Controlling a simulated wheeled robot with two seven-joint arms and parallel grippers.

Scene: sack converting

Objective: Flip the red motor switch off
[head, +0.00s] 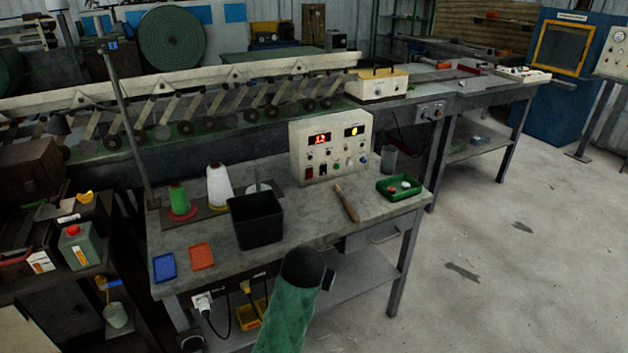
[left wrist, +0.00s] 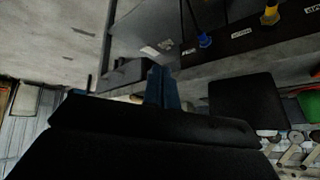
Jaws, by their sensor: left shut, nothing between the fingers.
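The control box (head: 330,147) stands upright on the workbench (head: 290,205). It has a lit red display, a lit amber display, small knobs and a blue button. The red switch (head: 309,173) sits at its lower left; a darker switch is just right of it. Whether the red switch is on or off is too small to tell. My left arm, in a green sleeve, reaches up from the bottom of the head view and ends in front of the bench edge, below and apart from the box. My left gripper (left wrist: 163,88) is shut and empty; the arm hides its fingers in the head view.
A black bin (head: 256,220) stands left of my arm and shows in the left wrist view (left wrist: 246,105). A wooden-handled tool (head: 347,203) and a green tray (head: 399,188) lie right. Cones, a blue tray (head: 164,267) and an orange tray (head: 202,256) are left. Plugs hang along the front edge.

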